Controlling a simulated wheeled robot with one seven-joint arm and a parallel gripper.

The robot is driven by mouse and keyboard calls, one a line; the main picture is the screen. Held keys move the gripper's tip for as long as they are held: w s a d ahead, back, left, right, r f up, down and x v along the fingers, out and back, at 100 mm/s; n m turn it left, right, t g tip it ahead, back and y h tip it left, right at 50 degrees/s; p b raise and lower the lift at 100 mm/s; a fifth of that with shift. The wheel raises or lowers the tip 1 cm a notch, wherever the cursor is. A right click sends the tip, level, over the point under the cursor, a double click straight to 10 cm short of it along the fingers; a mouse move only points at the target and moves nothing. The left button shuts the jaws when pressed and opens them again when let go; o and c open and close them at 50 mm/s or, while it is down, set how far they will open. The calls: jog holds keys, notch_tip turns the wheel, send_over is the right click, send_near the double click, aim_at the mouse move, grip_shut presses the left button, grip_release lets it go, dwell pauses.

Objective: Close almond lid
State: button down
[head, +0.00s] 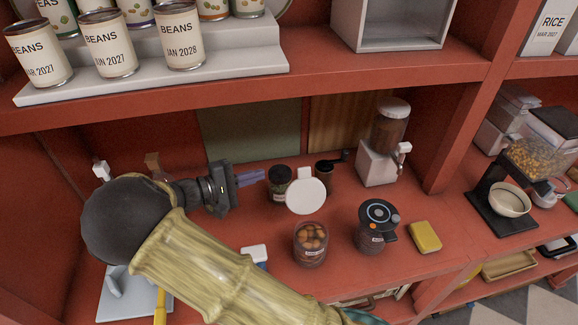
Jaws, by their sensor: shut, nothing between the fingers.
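A clear jar (310,246) of brown nuts stands on the red counter, open at the top. Its label is too small to read. A round white lid (306,197) with a tab at its top is tilted up just behind the jar's mouth, its flat face toward the camera. Whether a hinge joins it to the jar cannot be told. My gripper (263,175) is shut and empty, to the left of the lid and slightly above it in the picture. It points right, its tips close to a dark jar, apart from the lid.
The dark jar (279,184) stands left of the lid. A black-topped canister (376,228) and a yellow block (425,236) are to the right. A white dispenser (377,163) stands behind. A shelf of bean cans (182,38) hangs overhead. My forearm covers the front-left counter.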

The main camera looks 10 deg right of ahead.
aim_at(305, 191)
jog(key=d+p, duration=0.6)
jog(key=d, duration=0.3)
jog(key=shift+s+d+r, duration=0.15)
jog(key=shift+s+r, duration=0.05)
jog(key=shift+s, duration=0.15)
dwell(0.3)
jog(key=shift+s+b, duration=0.15)
jog(key=shift+b, duration=0.15)
